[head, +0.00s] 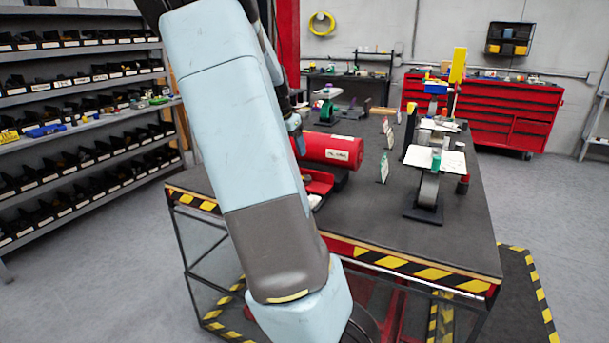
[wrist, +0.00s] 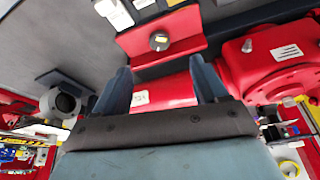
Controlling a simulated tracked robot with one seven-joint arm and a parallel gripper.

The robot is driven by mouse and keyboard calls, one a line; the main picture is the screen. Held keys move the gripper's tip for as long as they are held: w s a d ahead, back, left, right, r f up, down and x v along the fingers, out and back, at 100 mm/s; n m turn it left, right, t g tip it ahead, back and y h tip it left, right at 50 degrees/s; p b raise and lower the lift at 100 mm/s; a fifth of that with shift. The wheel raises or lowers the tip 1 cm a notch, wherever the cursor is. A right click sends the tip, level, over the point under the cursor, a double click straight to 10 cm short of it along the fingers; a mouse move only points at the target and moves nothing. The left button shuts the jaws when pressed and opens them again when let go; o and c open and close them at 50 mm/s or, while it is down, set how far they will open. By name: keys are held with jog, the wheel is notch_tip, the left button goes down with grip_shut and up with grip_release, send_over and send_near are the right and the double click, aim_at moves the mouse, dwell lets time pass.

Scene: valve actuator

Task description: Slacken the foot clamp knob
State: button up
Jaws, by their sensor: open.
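In the wrist view, a small dark round knob (wrist: 159,41) with a pale mark on top sits on a red foot plate (wrist: 185,30). I take it to be the foot clamp knob. My gripper (wrist: 161,66) is open, with its two blue-grey fingers apart and nothing held. In the picture, the knob lies just beyond the fingertips, between their lines; I cannot tell the remaining distance. The red cylindrical actuator body (wrist: 172,92) shows between the fingers.
A red flanged housing (wrist: 282,58) stands close to the right finger in the wrist view. A grey round part (wrist: 62,102) is at the left. In the head view, the dark bench top (head: 400,225) has clear room at its front; a stand (head: 427,190) is at the right.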

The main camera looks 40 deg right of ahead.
jog(key=x, duration=0.9)
jog(key=d+x, duration=0.1)
jog(key=x, duration=0.4)
jog(key=shift+w+d+r, duration=0.1)
jog(key=shift+r, duration=0.15)
jog(key=shift+r, duration=0.1)
jog(key=c, duration=1.1)
